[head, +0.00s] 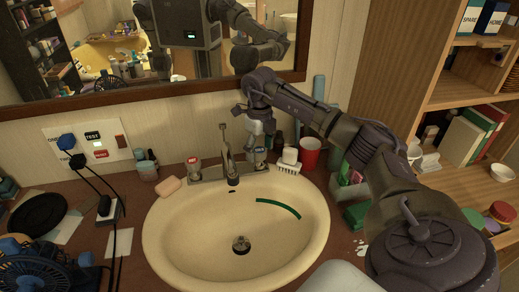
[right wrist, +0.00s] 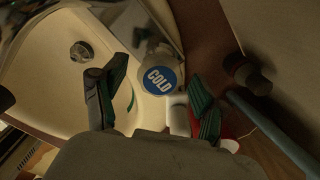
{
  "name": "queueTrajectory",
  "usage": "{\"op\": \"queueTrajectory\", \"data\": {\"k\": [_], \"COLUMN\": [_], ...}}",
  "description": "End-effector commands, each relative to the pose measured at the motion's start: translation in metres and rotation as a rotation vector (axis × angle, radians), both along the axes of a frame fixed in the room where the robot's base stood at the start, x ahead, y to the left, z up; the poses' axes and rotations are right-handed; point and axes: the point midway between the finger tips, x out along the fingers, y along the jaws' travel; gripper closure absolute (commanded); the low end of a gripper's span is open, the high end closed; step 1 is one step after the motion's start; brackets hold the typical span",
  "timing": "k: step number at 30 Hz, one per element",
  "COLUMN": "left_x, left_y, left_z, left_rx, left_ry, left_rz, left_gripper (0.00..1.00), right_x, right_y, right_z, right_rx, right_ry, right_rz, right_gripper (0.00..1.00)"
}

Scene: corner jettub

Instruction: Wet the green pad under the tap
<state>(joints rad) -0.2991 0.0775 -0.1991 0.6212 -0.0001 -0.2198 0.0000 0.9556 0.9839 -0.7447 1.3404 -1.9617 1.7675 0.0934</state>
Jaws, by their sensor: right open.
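A curved green strip (head: 278,208), which may be the pad, lies in the beige sink basin (head: 185,235), toward its right side. A green block (head: 354,214) is on the counter right of the sink, partly hidden by my right arm; I cannot tell which of these is the pad. The tap (head: 227,158) stands at the back of the basin; no water shows. My right gripper (head: 258,128) is open above the tap's right-hand handle. In the right wrist view, the handle's blue COLD cap (right wrist: 160,80) lies between its two fingers. My left gripper is not in view.
A hot handle (head: 194,165) and pink soap (head: 169,187) are left of the tap. A white brush (head: 288,161) and red cup (head: 310,152) stand right of the handle. A wooden shelf (head: 440,95) is at the right. Cords and a fan (head: 40,268) crowd the left.

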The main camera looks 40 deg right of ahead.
Motion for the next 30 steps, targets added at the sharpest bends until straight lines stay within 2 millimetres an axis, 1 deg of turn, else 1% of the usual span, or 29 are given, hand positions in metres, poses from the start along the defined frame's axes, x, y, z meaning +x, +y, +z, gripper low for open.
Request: {"op": "queueTrajectory", "data": {"k": [3,9,10,17,18,20,21,26,30], "left_x": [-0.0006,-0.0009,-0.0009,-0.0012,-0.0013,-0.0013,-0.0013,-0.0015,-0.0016], "left_y": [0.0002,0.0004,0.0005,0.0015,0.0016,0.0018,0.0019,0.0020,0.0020], "left_z": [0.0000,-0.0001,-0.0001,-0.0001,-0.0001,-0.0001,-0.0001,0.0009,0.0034], "left_rx": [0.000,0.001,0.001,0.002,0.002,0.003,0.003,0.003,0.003], "left_ry": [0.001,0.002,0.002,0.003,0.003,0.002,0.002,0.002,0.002], "left_rz": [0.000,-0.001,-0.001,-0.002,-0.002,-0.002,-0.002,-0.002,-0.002], "left_gripper": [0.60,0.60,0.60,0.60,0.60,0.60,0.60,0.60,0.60], "right_x": [0.0002,0.0003,0.0003,0.0003,0.0003,0.0003,0.0002,0.0003,0.0003], "right_y": [0.0000,-0.0001,-0.0001,-0.0001,-0.0001,-0.0001,-0.0001,-0.0003,-0.0005], "right_z": [-0.0033,-0.0035,-0.0035,-0.0033,-0.0033,-0.0033,-0.0033,-0.0028,-0.0020], "right_rx": [0.000,0.000,0.000,0.000,0.000,0.000,0.000,-0.001,-0.001], "right_ry": [-0.001,-0.001,-0.001,-0.001,-0.001,-0.001,-0.001,-0.001,-0.001], "right_rz": [0.000,0.000,0.000,0.000,0.000,0.000,0.000,0.012,0.055], "right_gripper": [0.28,0.28,0.29,0.68,0.74,0.84,0.88,0.88,0.88]}}
